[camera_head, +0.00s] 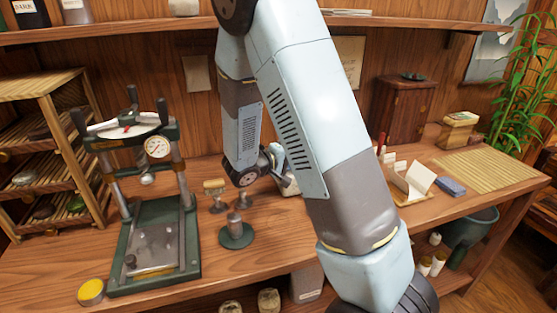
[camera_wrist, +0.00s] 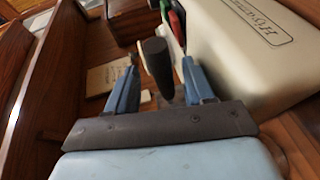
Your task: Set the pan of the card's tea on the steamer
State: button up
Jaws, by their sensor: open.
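My gripper (camera_wrist: 159,70) is open in the wrist view, its two blue fingers spread. A dark, rounded upright piece (camera_wrist: 157,58), perhaps a handle, shows between the fingers; I cannot tell whether they touch it. In the head view my arm crosses the middle and hides most of what is near the gripper. A green round base with a metal post (camera_head: 236,232) stands on the bench, perhaps the steamer. I cannot make out a pan of tea. Pale cards (camera_head: 400,168) stand in a holder at the right; their writing is unreadable.
A green press with a gauge (camera_head: 157,147) stands left, beside a slatted rack (camera_head: 50,150) of tea cakes. A cream lettered box (camera_wrist: 255,45) lies close right of the gripper in the wrist view.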

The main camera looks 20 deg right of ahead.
jog(key=v, duration=1.3)
jog(key=s+d+r+m+g+y, duration=0.3)
jog(key=s+d+r+g+y, duration=0.4)
jog(key=s, duration=0.6)
jog(key=s+r+t+y, duration=0.6)
jog(key=s+r+y, duration=0.2)
jog(key=s+r, duration=0.1)
jog(key=shift+s+a+r+t, duration=0.3)
jog(key=shift+s+a+t, duration=0.05)
jog(key=shift+a+t, duration=0.05)
